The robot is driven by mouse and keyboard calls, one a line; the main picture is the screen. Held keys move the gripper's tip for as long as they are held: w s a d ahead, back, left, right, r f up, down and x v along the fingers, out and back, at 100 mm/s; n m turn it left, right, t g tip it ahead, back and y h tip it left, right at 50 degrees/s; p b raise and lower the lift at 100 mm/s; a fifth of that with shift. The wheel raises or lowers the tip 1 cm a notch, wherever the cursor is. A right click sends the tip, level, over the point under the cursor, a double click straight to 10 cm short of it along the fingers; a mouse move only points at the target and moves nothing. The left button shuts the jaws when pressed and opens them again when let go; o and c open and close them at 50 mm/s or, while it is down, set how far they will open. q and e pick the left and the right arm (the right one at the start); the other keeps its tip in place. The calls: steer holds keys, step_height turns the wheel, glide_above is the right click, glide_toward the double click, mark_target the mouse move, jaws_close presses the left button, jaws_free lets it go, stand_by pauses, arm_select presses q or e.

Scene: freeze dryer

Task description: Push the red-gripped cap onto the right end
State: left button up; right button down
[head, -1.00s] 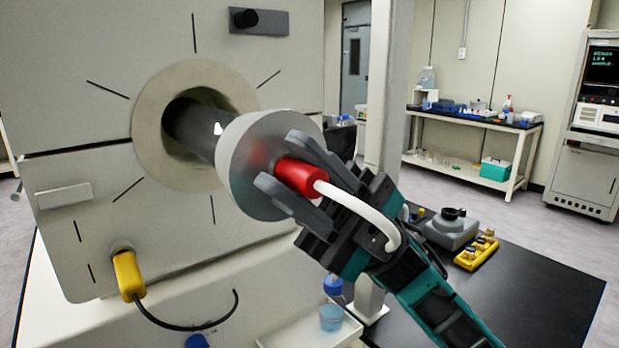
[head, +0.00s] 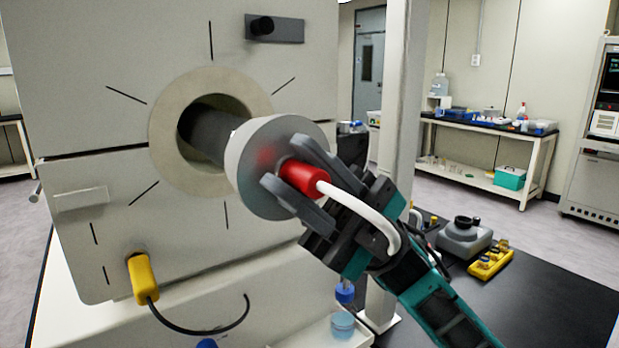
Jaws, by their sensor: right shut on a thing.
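The cap is a pale grey disc (head: 248,165) with a red grip (head: 303,178) and a white hose leading from it. My right gripper (head: 298,172) is shut on the red grip, one finger on each side. A dark tube (head: 208,132) reaches from behind the cap into the round port (head: 165,150) of the grey machine. The cap stands out in front of the port, with a visible gap to its ring. The cap hides the near end of the tube, so I cannot tell whether they touch. My left gripper is not in view.
A yellow plug (head: 143,280) with a black cable sticks out of the machine's lower front. A blue-capped bottle (head: 345,293) and a beaker (head: 342,325) stand below my right gripper. A yellow rack (head: 491,264) and a grey device (head: 464,240) lie on the black bench at right.

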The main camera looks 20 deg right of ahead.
steer(key=shift+w+a, duration=0.2)
steer(key=shift+w, duration=0.35)
steer(key=shift+w+a, duration=0.2)
steer(key=shift+w, duration=0.35)
steer(key=c, duration=0.8)
jaws_free()
steer(key=shift+f, duration=0.1)
steer(key=b+v, duration=0.5)
steer(key=v, duration=0.2)
